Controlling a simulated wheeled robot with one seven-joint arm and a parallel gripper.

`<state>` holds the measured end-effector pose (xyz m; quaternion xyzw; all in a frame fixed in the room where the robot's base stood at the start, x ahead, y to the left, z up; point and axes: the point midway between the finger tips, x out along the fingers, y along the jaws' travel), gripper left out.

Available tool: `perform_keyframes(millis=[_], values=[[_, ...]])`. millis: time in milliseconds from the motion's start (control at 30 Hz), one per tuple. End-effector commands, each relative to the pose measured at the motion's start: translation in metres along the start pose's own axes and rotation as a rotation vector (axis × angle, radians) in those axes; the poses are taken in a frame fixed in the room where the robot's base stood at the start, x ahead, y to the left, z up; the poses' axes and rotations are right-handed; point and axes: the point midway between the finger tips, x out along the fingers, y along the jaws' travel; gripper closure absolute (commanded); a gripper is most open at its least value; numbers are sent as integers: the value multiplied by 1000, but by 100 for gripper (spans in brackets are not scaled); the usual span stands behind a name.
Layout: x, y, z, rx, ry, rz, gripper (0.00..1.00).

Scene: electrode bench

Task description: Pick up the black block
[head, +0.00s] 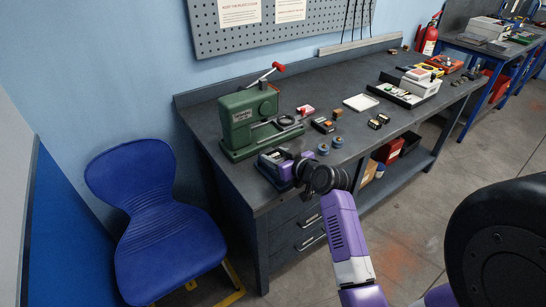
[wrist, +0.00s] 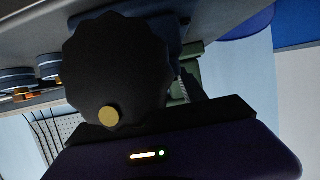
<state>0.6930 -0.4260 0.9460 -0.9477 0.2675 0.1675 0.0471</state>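My gripper (head: 304,170) is dark and sits low over the near left part of the bench, beside a grey and purple device (head: 272,166). In the wrist view, a large black scalloped round thing (wrist: 115,60) with a brass dot is close to the camera, in front of my gripper's dark body. It hides the fingertips, so I cannot tell whether it is held. A small black block-like piece with an orange part (head: 322,125) lies on the bench behind my gripper. I cannot tell for sure which of these is the black block.
A green press (head: 245,118) with a red-knobbed lever stands left of my gripper. Blue cylinders (head: 323,149) stand to the right. A white tray (head: 361,103) and small black and brass pieces (head: 378,121) lie farther along the bench. A blue chair (head: 150,215) stands at left.

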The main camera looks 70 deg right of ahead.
Motion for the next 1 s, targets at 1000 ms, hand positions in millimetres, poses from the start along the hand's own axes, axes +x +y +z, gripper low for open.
perform_keyframes(millis=[1000], values=[[-22,0,-62,-4,9,1,100]])
